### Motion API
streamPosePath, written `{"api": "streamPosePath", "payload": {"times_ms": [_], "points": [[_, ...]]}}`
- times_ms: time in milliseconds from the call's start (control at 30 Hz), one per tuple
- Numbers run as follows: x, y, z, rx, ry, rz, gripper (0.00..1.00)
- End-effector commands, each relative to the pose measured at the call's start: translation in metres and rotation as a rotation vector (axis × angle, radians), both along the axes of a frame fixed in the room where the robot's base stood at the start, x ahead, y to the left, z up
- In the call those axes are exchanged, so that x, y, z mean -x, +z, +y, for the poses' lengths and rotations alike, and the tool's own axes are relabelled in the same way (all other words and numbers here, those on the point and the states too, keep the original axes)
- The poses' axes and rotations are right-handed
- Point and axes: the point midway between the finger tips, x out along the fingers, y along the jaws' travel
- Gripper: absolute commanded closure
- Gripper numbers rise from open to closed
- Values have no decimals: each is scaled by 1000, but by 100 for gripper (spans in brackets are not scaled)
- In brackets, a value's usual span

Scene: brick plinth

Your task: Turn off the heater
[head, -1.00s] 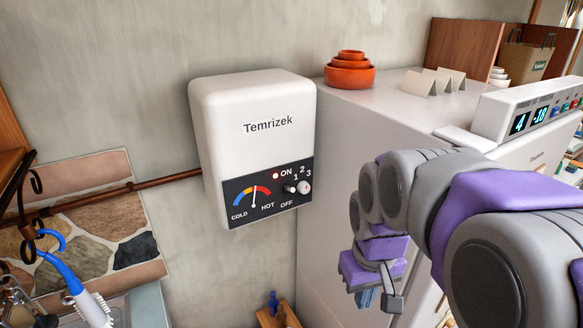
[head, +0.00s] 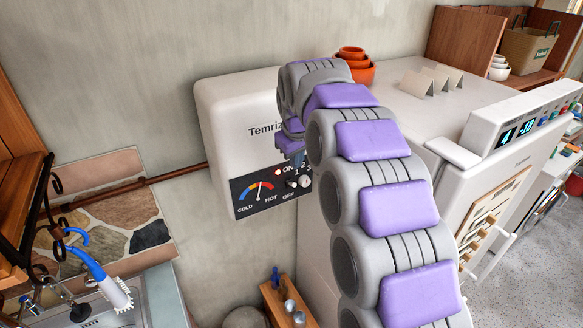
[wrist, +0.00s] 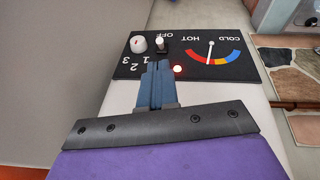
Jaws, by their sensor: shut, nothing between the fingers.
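The heater (head: 235,125) is a white wall box marked Temrizek, seen in the head view with my arm covering part of its right side. Its black panel (wrist: 205,76) has a temperature gauge (wrist: 211,54), a lit red light (wrist: 178,69), a round white knob (wrist: 138,44) and a small switch (wrist: 161,43). The switch's white tip is near the OFF lettering in the wrist view. My gripper (wrist: 157,66) is shut and empty, its fingertips in front of the panel beside the switch. I cannot tell whether they touch it. In the head view, my gripper (head: 291,158) is partly hidden by my arm.
A white fridge (head: 400,120) stands right of the heater, with orange bowls (head: 358,70) and folded cards (head: 437,80) on top. A copper pipe (head: 180,173) runs left from the heater. A sink (head: 95,310) and a blue brush (head: 95,270) are at lower left.

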Motion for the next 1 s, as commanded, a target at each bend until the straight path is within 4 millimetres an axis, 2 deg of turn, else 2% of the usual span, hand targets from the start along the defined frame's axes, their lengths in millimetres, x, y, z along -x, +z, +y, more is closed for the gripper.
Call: {"api": "streamPosePath", "payload": {"times_ms": [200, 667, 833, 1000], "points": [[-12, 6, 9, 1, 19, -20, 100], [-14, 1, 10, 1, 19, -18, 100], [-18, -14, 10, 2, 19, -12, 100], [-26, -40, 12, 1, 19, -11, 100]]}}
